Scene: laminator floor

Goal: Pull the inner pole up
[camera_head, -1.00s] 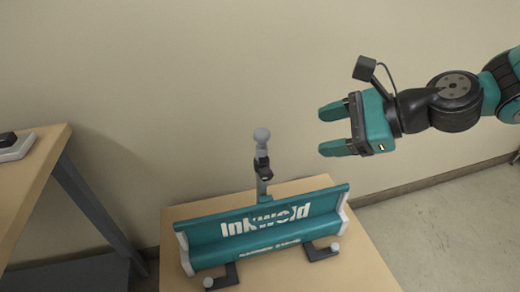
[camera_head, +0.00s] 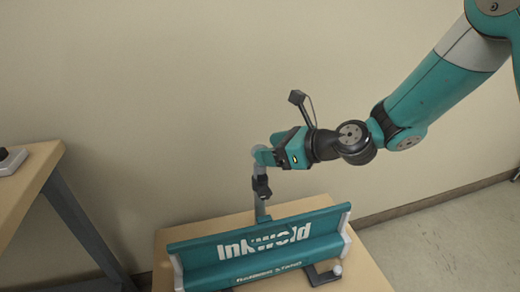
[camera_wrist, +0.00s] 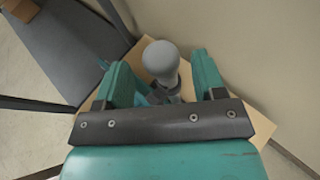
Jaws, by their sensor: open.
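The inner pole (camera_wrist: 161,59) is grey with a rounded knob on top. In the wrist view its knob stands between the two open fingers of my gripper (camera_wrist: 158,82), with gaps visible on both sides. In the head view my gripper (camera_head: 262,155) is at the top of the pole and partly hides the knob. Below it the pole (camera_head: 258,172) passes into a black clamp (camera_head: 261,187) on a grey outer post (camera_head: 261,206). The post rises behind the teal Inkweld machine (camera_head: 262,250).
The machine stands on a wooden table (camera_head: 368,272) close to the beige wall. Another wooden table (camera_head: 35,170) with a white device (camera_head: 10,160) is at the left. The floor at the right is clear.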

